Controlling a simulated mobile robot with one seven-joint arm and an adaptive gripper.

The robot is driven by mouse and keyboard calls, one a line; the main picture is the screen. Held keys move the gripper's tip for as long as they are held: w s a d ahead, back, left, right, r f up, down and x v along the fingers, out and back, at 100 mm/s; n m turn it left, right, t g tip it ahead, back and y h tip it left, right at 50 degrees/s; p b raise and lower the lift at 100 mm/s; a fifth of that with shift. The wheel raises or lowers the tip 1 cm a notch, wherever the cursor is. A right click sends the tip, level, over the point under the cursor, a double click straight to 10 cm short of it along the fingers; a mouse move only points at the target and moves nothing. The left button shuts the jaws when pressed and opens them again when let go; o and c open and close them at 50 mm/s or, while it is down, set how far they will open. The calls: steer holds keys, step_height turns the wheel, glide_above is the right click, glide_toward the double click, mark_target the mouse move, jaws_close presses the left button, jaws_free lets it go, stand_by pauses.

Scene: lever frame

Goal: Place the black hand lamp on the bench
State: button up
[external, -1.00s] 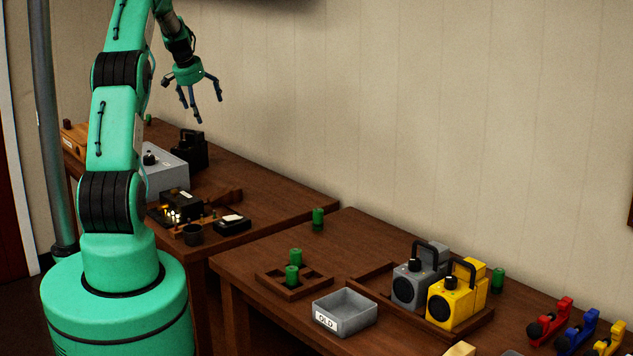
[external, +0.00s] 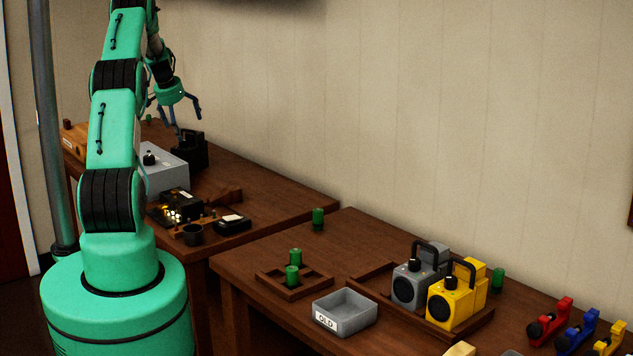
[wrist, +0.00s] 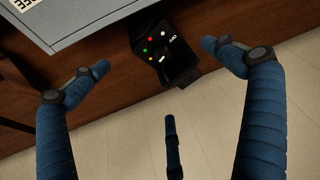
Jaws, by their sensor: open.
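The black hand lamp (external: 189,153) stands at the far side of the left wooden table, near the wall, behind a grey box. In the wrist view a black body with coloured dots (wrist: 168,58), apparently the same lamp, shows beside the grey box. My gripper (external: 180,116) is above the lamp, its three fingers spread and empty. One finger overlaps the lamp's top in the external view; I cannot tell if they touch. In the wrist view the lamp lies ahead of the open fingers (wrist: 158,74). The lamp's handle is hard to make out.
The grey box (external: 165,175) stands close beside the lamp. A wooden box, a black cup (external: 193,235) and small parts crowd the left table. The right table holds a grey OLD tray (external: 345,312), a grey lamp (external: 408,288) and a yellow lamp (external: 449,304).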

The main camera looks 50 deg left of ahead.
mark_target(190, 146)
steer(key=shift+b+x, duration=0.3)
steer(key=shift+x, duration=3.6)
steer(key=shift+f, duration=0.1)
steer(key=shift+b+x, duration=0.3)
steer(key=shift+x, duration=2.2)
steer(key=shift+d, duration=0.15)
steer(key=shift+c, duration=0.3)
steer(key=c, duration=1.6)
steer(key=shift+w+r+p, duration=0.1)
steer(key=shift+r+p, duration=0.4)
steer(key=shift+r, duration=4.55)
